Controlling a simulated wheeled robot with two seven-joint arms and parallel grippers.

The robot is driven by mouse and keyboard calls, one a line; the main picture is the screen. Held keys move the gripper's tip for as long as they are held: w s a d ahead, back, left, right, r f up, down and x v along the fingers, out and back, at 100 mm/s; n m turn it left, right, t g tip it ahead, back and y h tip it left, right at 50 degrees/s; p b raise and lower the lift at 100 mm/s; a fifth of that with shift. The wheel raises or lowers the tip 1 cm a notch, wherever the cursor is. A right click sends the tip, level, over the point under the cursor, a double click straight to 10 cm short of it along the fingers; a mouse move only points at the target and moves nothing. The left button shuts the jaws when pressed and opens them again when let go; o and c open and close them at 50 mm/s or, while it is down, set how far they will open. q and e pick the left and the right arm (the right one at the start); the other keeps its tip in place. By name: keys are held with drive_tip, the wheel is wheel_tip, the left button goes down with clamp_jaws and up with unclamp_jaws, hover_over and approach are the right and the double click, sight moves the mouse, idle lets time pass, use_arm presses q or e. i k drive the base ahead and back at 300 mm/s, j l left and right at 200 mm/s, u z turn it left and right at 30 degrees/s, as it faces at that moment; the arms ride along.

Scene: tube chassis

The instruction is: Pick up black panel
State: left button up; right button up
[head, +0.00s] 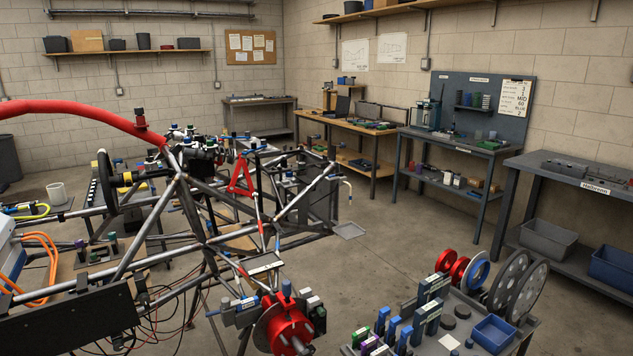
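A flat black panel (68,325) shows at the lower left, cut off by the left picture edge. It stands on its long side next to the chassis tubes, its top edge just under a grey tube. I cannot tell whether it is fastened to them. A second dark, thin panel (316,198) stands upright at the far end of the tube chassis (150,240), partly behind the tubes. Neither of my grippers is in view.
A red curved tube (75,108) arches at the upper left. Cables (38,290) hang near the black panel. A red hub (284,325) is at front centre. A parts tray (425,343) with discs and a blue bin (493,334) stands at front right. Floor (400,235) behind is clear.

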sight(59, 326)
drive_tip(key=u, duration=1.5)
